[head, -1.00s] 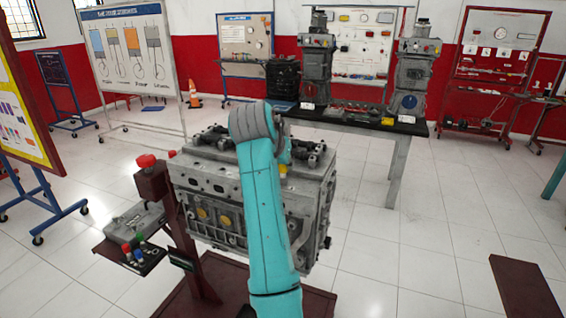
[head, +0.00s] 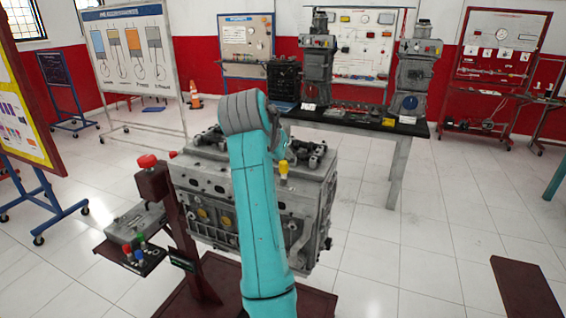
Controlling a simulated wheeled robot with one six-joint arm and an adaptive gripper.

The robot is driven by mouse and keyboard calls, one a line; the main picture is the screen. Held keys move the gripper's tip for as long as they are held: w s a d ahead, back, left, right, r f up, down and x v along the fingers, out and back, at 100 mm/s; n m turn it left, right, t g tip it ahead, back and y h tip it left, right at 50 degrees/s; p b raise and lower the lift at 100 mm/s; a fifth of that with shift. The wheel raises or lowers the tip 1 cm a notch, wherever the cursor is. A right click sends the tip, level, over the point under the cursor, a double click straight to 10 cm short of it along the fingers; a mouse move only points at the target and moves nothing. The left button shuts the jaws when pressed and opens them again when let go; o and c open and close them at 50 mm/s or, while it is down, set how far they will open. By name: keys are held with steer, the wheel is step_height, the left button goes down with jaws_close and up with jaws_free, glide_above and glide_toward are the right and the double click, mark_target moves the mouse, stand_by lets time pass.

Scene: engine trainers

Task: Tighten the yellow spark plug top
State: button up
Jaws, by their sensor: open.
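The yellow spark plug top (head: 283,167) stands upright on the upper side of the grey engine block (head: 310,185), just right of my teal arm. A pale stem shows below its yellow cap. My arm rises across the middle of the head view and covers part of the block. A small part of my wrist shows beyond the elbow, above and slightly left of the yellow top. My gripper is hidden behind my arm, so its fingers and its distance from the yellow top do not show.
The engine sits on a dark red stand with a red knob (head: 147,161) and a side tray (head: 135,228) at left. A dark bench (head: 350,123) with machines stands behind. A dark red beam (head: 525,287) lies at lower right.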

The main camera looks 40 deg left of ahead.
steer(key=v, duration=0.7)
steer(key=shift+s+r, duration=0.25)
steer(key=shift+d, duration=0.1)
